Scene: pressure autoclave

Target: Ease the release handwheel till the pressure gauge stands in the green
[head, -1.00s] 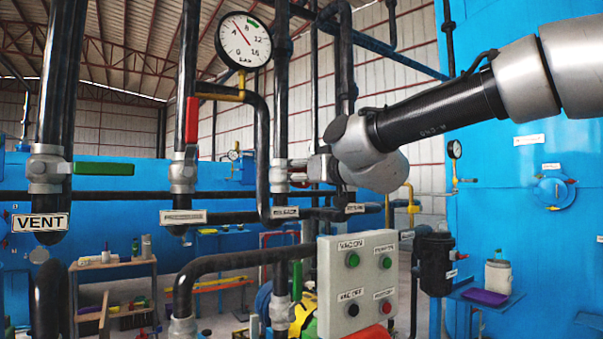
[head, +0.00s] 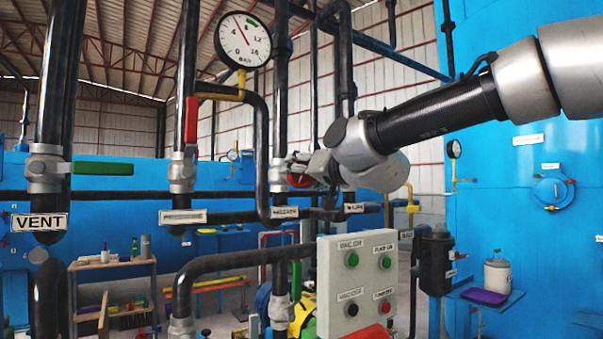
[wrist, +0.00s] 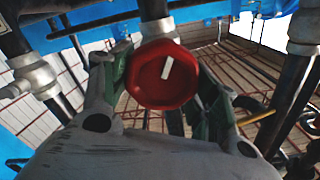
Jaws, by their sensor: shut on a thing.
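The red release handwheel (wrist: 160,88) with a white mark fills the space between my fingers in the wrist view. In the head view the handwheel (head: 297,181) shows as a small red patch at the black pipe. My gripper (wrist: 163,68) is shut on it, one finger on each side. My gripper also shows in the head view (head: 310,170), partly hiding the wheel. The round white pressure gauge (head: 243,40) stands at upper middle. Its red needle points up and left, short of the small green band near the top of the dial.
A grey button box (head: 356,285) stands below my gripper. Vertical black pipes crowd the space around the wheel.

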